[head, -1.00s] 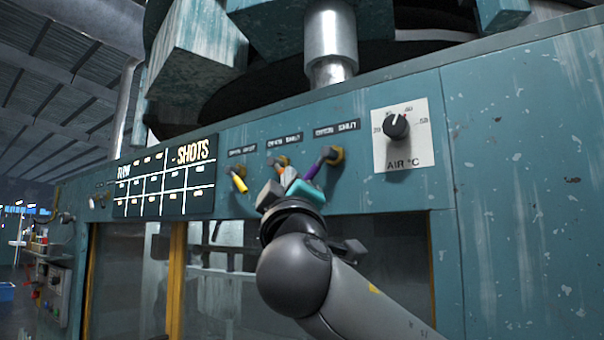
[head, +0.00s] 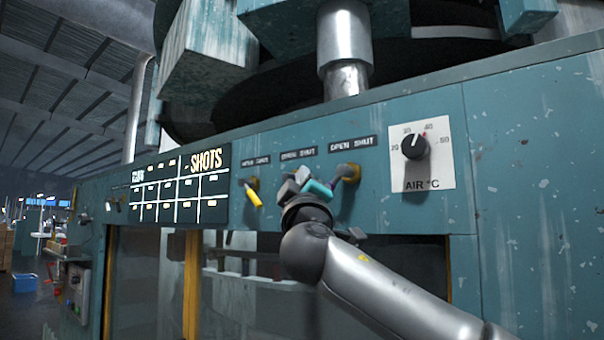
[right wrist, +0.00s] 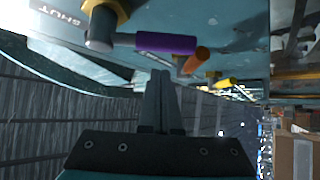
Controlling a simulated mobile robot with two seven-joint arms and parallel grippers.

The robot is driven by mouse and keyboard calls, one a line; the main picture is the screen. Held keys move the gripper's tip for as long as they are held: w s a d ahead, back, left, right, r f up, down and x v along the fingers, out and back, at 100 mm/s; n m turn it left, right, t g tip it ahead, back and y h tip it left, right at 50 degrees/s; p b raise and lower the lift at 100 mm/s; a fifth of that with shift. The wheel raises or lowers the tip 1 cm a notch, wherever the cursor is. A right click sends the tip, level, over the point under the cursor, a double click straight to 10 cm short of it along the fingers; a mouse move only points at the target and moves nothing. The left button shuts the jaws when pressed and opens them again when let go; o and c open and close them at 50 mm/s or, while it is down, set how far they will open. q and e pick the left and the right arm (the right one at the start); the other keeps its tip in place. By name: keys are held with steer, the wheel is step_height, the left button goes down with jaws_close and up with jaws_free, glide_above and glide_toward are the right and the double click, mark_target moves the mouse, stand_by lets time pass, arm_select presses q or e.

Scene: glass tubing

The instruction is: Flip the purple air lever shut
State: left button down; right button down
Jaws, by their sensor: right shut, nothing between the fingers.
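The purple air lever (right wrist: 165,43) shows in the right wrist view, running sideways from its grey pivot (right wrist: 100,28). My right gripper (head: 300,178) is shut and empty in front of the levers. In the right wrist view its fingertips (right wrist: 161,74) lie just below the purple grip in the picture; I cannot tell whether they touch it. My left gripper is not in view.
An orange lever (right wrist: 197,60) and a yellow lever (head: 253,194) sit beside the purple one on the teal panel (head: 420,215). An AIR °C dial (head: 415,147) is to the right, a SHOTS board (head: 180,186) to the left. Windows lie below.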

steer(key=shift+s+d+f+p, duration=0.15)
steer(key=shift+s+d+f, duration=0.1)
steer(key=shift+d+f, duration=0.45)
steer(key=shift+s+d+f+p, duration=0.15)
steer(key=shift+s+d+f, duration=0.1)
steer(key=shift+d+f, duration=0.4)
steer(key=shift+f, duration=0.1)
